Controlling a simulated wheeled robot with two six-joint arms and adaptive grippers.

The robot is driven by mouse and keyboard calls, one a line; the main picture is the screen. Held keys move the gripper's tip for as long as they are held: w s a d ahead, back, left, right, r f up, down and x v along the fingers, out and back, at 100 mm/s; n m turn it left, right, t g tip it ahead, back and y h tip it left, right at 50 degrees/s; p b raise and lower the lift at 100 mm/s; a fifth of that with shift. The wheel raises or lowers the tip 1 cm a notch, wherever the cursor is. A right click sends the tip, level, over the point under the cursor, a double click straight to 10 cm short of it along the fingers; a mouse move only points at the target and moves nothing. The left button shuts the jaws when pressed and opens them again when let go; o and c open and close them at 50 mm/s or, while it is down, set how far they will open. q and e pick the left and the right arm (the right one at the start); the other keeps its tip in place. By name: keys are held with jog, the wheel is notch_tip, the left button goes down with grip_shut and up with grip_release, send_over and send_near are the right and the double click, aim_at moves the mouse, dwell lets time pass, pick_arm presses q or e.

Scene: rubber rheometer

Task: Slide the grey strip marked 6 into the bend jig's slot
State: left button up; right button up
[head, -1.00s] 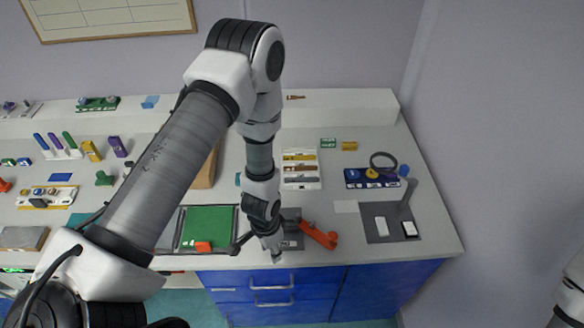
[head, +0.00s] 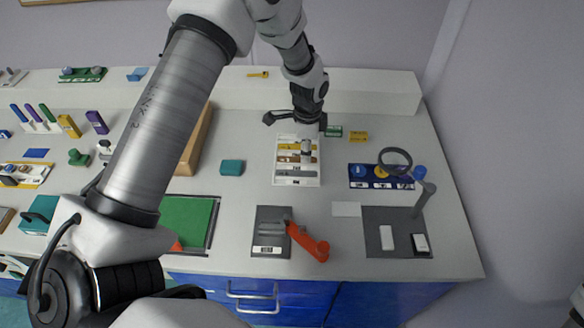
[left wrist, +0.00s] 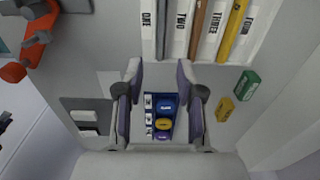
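A white strip rack (head: 297,181) stands mid-table, with brown, yellow and grey strips lying in labelled slots. A grey strip (head: 290,172) lies towards its near side and shows beside the word ONE in the left wrist view (left wrist: 162,28); I cannot read a 6 on it. The bend jig (head: 268,240) is a dark grey plate with a red-orange handle (head: 308,243), in front of the rack. My left gripper (head: 306,155) is over the rack in the head view. Its fingers (left wrist: 159,66) are apart and empty.
A blue tray (head: 362,184), a magnifier (head: 396,161) on a stand and a dark mat (head: 377,243) with white blocks are to the right. Green (left wrist: 247,83) and yellow (left wrist: 225,108) blocks lie near the rack. A green mat (head: 186,221) is left of the jig.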

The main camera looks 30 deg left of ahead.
aim_at(303, 172)
pick_arm(q)
jog(key=f+p, duration=0.4)
jog(key=f, duration=0.3)
jog(key=shift+a+f, duration=0.2)
jog(key=shift+s+f, duration=0.1)
jog(key=shift+f, duration=0.35)
grip_shut()
